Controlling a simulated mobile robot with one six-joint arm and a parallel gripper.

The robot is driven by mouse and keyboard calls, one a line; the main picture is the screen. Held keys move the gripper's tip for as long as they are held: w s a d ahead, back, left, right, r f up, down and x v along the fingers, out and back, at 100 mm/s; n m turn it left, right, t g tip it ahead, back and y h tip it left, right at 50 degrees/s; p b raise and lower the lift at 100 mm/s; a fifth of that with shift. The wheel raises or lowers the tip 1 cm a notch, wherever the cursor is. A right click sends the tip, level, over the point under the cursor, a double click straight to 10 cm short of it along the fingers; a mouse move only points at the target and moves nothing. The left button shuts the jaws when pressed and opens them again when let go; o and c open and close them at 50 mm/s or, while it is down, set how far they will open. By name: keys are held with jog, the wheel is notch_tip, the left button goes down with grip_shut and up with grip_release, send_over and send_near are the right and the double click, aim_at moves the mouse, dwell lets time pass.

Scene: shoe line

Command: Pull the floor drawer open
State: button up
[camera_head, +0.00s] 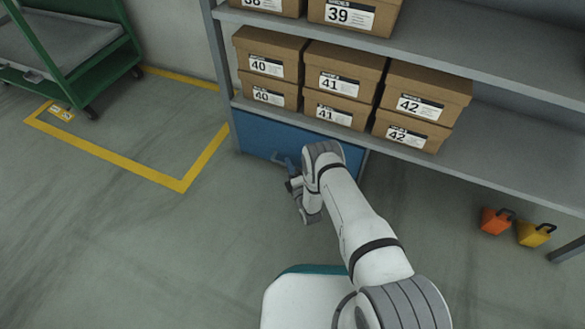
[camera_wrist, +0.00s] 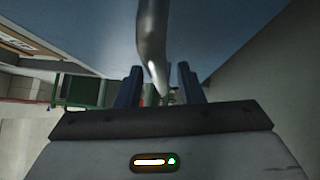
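The floor drawer (camera_head: 255,136) has a blue front and sits under the lowest shelf of the rack. Its front looks flush with the rack, so it appears shut. Its handle (camera_head: 279,158) shows partly beside my gripper (camera_head: 291,180); my arm hides the drawer's right part. In the wrist view the handle is a grey curved bar (camera_wrist: 151,40) that comes down between the two dark blue fingers of my gripper (camera_wrist: 158,78). The fingers stand apart, with a gap on each side of the bar. I cannot tell how deep the bar sits between them.
Shoe boxes (camera_head: 340,70) stand stacked on the grey rack (camera_head: 510,160) above the drawer. An orange item (camera_head: 495,220) and a yellow item (camera_head: 534,233) stand on the floor at right. A green cart (camera_head: 100,60) stands at back left. The floor before the drawer is clear.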

jog(key=shift+c, duration=0.3)
grip_shut()
